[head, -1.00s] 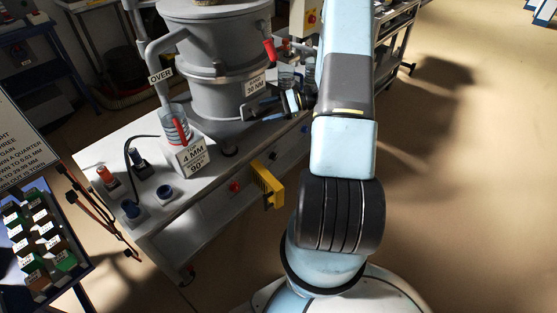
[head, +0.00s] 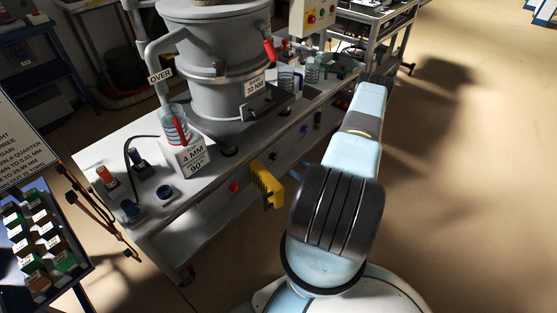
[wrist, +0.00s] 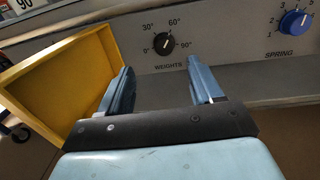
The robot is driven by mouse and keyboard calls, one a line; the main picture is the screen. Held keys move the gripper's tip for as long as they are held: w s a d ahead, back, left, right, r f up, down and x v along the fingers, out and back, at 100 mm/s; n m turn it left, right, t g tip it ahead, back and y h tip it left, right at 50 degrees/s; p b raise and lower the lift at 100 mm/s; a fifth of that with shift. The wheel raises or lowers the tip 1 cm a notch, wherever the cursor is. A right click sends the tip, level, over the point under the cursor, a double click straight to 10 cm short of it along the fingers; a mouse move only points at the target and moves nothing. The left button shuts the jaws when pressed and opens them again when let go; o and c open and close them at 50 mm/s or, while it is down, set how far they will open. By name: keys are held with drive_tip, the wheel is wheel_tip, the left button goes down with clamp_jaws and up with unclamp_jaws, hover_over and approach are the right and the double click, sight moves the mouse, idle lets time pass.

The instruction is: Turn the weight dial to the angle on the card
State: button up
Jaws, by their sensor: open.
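The weight dial (wrist: 166,42) is a small black knob on the grey front panel, marked WEIGHTS with 0°, 30°, 60° and 90° around it. Its white pointer is too small for me to read the angle surely. In the head view the dial (head: 275,155) is a dark knob right of the yellow bin. The white card (head: 192,158) reads 4 MM and 90°. My gripper (wrist: 160,66) is open and empty. Its two blue fingers point toward the panel, one on each side of the dial in the picture, apart from it.
A yellow bin (wrist: 72,85) is close on the left of my gripper. A blue SPRING dial (wrist: 294,22) is on the panel to the right. A grey vessel (head: 215,60) and a beaker (head: 174,125) stand on the bench. Open floor lies right of my arm.

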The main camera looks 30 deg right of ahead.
sight(276, 158)
drive_tip(key=shift+m+h, duration=0.4)
drive_tip(key=x, duration=0.4)
drive_tip(key=f+x, duration=0.1)
drive_tip(key=x, duration=0.7)
drive_tip(key=shift+w+a+f, duration=0.2)
drive_tip(key=shift+w+f, duration=0.1)
drive_tip(key=shift+w, duration=0.05)
drive_tip(key=shift+c, duration=0.4)
drive_tip(key=shift+d, duration=0.1)
drive_tip(key=c, duration=1)
drive_tip(key=shift+o, duration=0.2)
